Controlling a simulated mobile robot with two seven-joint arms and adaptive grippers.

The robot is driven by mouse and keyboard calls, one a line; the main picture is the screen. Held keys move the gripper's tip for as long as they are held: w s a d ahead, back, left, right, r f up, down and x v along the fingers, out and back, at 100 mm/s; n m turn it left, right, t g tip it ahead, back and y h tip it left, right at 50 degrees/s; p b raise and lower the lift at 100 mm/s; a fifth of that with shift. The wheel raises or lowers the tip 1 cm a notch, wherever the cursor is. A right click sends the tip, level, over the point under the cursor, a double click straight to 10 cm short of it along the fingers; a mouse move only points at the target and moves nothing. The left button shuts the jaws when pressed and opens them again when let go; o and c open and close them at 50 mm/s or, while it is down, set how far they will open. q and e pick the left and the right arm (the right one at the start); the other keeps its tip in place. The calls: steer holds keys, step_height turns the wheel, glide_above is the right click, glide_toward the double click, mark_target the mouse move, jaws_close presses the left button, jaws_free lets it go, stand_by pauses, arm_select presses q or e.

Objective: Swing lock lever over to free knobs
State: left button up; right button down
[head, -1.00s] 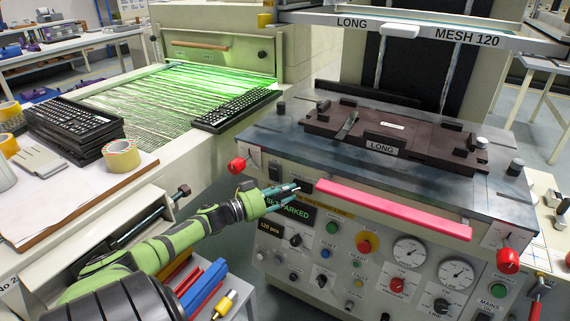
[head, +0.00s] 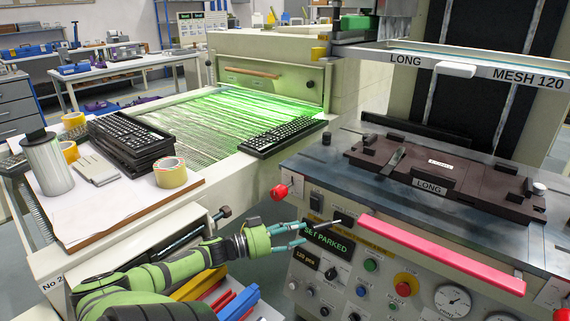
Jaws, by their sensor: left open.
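My left gripper (head: 304,234) is open and empty, with its two teal fingers apart and pointing right at the press front. A short pale metal lever (head: 340,221) sticks out by a small black block on the press front, just right of the fingertips; I cannot be sure it is the lock lever. A gap shows between it and the fingers. A red knob (head: 279,192) sits at the press table's left corner, above and left of the fingertips. Below the block, a green display reads "SET PARKED" (head: 328,239). My right gripper is not in view.
A long pink-red bar (head: 440,253) runs along the press front, right of the gripper. A brown fixture (head: 440,170) lies on the press table. Left are a dryer belt (head: 205,115), stacked keyboards (head: 130,143) and tape rolls.

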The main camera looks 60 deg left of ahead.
arm_select(q)
steer(key=shift+v, duration=1.4)
